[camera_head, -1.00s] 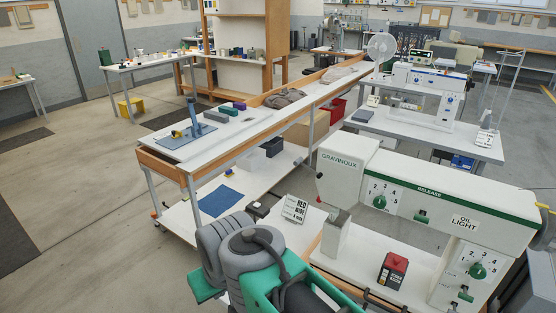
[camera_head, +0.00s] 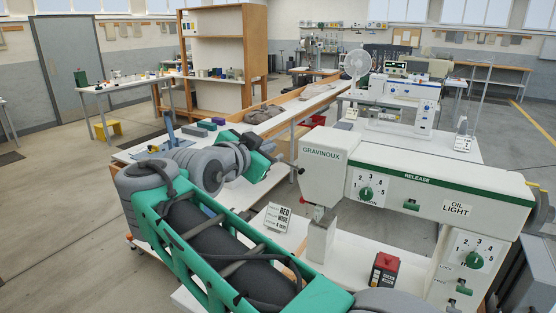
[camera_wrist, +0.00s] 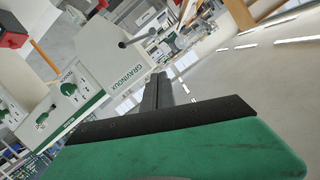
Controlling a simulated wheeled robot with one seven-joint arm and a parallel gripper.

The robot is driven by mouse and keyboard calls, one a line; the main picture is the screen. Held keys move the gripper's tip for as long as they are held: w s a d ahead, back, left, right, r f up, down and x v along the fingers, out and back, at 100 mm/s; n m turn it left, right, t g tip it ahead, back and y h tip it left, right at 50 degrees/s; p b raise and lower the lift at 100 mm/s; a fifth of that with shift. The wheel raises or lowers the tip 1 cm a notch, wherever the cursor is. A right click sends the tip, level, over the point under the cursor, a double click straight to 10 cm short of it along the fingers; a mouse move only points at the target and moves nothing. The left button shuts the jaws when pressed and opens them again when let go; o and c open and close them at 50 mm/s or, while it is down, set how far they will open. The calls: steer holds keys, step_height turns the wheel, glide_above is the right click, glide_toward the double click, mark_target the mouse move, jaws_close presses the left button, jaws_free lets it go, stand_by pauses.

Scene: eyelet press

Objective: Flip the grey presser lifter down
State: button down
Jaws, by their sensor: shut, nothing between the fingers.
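The white GRAVINOUX sewing machine (camera_head: 455,187) stands at the right of the head view, and its head (camera_wrist: 98,48) fills the upper left of the wrist view. A thin grey lever (camera_wrist: 136,40) sticks out from the machine's end, close to the GRAVINOUX lettering; it looks like the presser lifter. I cannot make it out clearly in the head view. My gripper (camera_wrist: 160,80) is shut and empty, with dark fingers together. It is apart from the lever, pointing past the machine's end. In the head view my gripper (camera_head: 274,157) is left of the machine head.
A red-topped box (camera_head: 384,269) and a RED WIDE sign (camera_head: 281,218) stand by the machine. A long white workbench (camera_head: 133,153) lies behind my arm. A second machine (camera_head: 400,88) stands farther back. Open floor lies left.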

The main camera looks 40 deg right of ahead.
steer(key=p, duration=0.3)
glide_above(289, 164)
steer(key=a, duration=0.3)
steer(key=f, duration=0.3)
steer(key=w+f, duration=0.1)
steer(key=f+p, duration=0.1)
steer(key=f, duration=0.1)
steer(key=shift+w+d, duration=0.1)
steer(key=shift+w, duration=0.15)
